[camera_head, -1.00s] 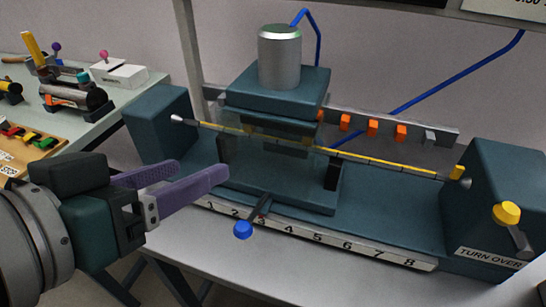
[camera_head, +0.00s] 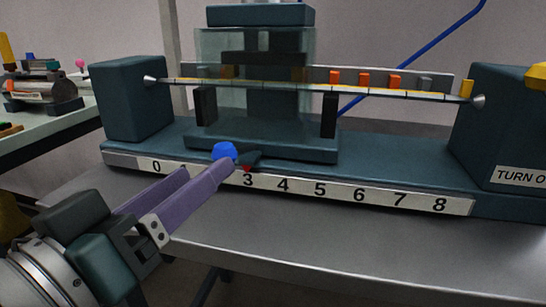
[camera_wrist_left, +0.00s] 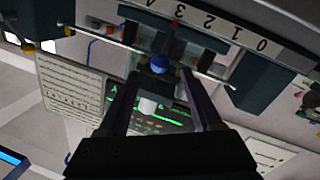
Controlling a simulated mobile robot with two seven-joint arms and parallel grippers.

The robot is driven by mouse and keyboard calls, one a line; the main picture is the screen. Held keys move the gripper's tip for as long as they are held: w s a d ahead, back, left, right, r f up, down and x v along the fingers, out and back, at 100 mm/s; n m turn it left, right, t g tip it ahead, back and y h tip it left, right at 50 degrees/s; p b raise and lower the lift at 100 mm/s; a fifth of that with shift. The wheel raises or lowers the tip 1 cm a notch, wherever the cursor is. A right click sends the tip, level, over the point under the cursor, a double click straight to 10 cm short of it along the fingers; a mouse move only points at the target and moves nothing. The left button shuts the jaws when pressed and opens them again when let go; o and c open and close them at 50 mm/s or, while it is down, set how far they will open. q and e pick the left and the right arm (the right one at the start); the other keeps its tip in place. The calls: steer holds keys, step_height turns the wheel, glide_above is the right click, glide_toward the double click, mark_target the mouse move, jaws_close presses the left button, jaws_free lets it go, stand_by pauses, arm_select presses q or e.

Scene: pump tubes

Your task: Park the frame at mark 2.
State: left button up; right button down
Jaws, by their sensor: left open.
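The teal frame (camera_head: 270,150) with clear panes stands on the long bed. Its red pointer (camera_head: 247,169) is at the 3 on the white number strip (camera_head: 340,191). A lever with a blue knob (camera_head: 224,151) sticks out from the frame's front. My left gripper (camera_head: 208,168) is open at the knob, its purple fingers reaching up from the lower left. In the left wrist view the blue knob (camera_wrist_left: 158,64) shows between the two fingertips (camera_wrist_left: 160,74); I cannot tell if they touch it. The gripper hides marks 1 and 2 in the head view. My right gripper is out of view.
A thin yellow-marked tube (camera_head: 400,92) runs between two teal end blocks (camera_head: 130,100) through the frame. Orange blocks (camera_head: 364,80) sit on a rail behind. A grey table (camera_head: 350,245) edge lies in front. Another bench (camera_head: 50,130) stands at left.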

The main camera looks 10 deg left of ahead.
mark_target(224, 154)
arm_select(q)
steer(key=w, duration=0.3)
steer(key=w+d+b, duration=0.1)
steer(key=w, duration=0.2)
steer(key=shift+w+d, duration=0.15)
steer(key=shift+w, duration=0.05)
jaws_close()
stand_by(1.2)
